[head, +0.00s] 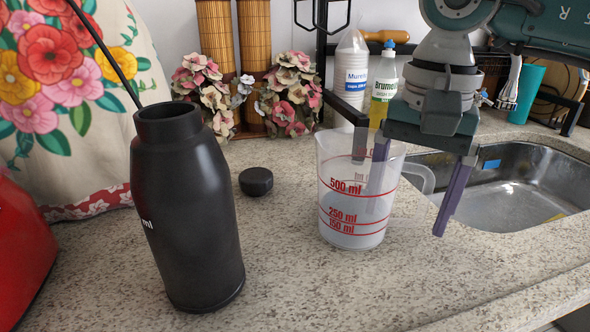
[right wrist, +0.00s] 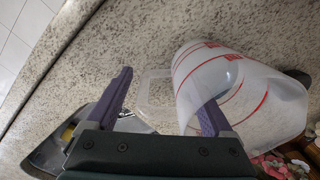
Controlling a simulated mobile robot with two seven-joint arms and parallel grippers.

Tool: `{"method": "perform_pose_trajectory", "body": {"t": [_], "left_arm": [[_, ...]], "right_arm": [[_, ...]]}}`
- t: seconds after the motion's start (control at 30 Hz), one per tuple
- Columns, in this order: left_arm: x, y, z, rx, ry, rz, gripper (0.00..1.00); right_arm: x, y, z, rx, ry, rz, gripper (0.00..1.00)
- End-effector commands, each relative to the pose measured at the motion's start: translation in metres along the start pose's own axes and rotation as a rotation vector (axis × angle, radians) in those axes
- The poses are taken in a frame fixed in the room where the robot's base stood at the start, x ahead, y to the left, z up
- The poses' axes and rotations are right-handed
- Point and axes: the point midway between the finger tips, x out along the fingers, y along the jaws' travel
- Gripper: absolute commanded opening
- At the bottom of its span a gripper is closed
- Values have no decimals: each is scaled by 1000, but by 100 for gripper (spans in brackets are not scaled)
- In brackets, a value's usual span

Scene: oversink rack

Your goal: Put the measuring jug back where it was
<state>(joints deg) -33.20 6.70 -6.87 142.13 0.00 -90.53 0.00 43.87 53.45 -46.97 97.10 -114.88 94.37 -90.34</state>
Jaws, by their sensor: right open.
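The measuring jug (head: 345,205) is clear plastic with red markings and stands upright on the speckled counter, left of the sink. In the right wrist view the jug (right wrist: 265,105) is at the right, with its handle (right wrist: 146,92) towards the middle. My right gripper (head: 405,215) is open and points down over the jug's handle side. In the wrist view the gripper (right wrist: 167,88) has its fingers on either side of the handle. One finger shows through the jug's wall; the other is outside, right of the handle. Contact is unclear. My left gripper is out of view.
A black bottle (head: 190,215) with a thin rod above it stands front left, near a black cap (head: 256,181). The sink (head: 500,190) is at right. Soap bottles (head: 352,78) and a black rack (head: 322,60) stand behind. Counter in front of the jug is clear.

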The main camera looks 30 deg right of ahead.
Motion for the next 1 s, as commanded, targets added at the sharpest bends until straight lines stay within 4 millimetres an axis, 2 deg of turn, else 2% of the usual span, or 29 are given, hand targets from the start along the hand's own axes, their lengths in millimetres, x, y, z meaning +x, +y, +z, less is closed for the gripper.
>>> {"method": "perform_pose_trajectory", "body": {"t": [0.13, 0.27, 0.7, 0.83, 1.0], "left_arm": [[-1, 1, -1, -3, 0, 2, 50], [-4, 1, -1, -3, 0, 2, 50], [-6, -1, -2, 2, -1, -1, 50], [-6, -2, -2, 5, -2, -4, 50], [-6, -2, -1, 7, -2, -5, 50]], "right_arm": [[-1, 0, 0, 0, 0, 0, 86], [-11, -1, 0, 0, 1, -3, 86], [-103, -1, 0, 0, 3, -4, 86], [-118, -1, 0, 0, 1, -2, 86], [-124, 0, 0, 0, 0, 0, 86]]}}
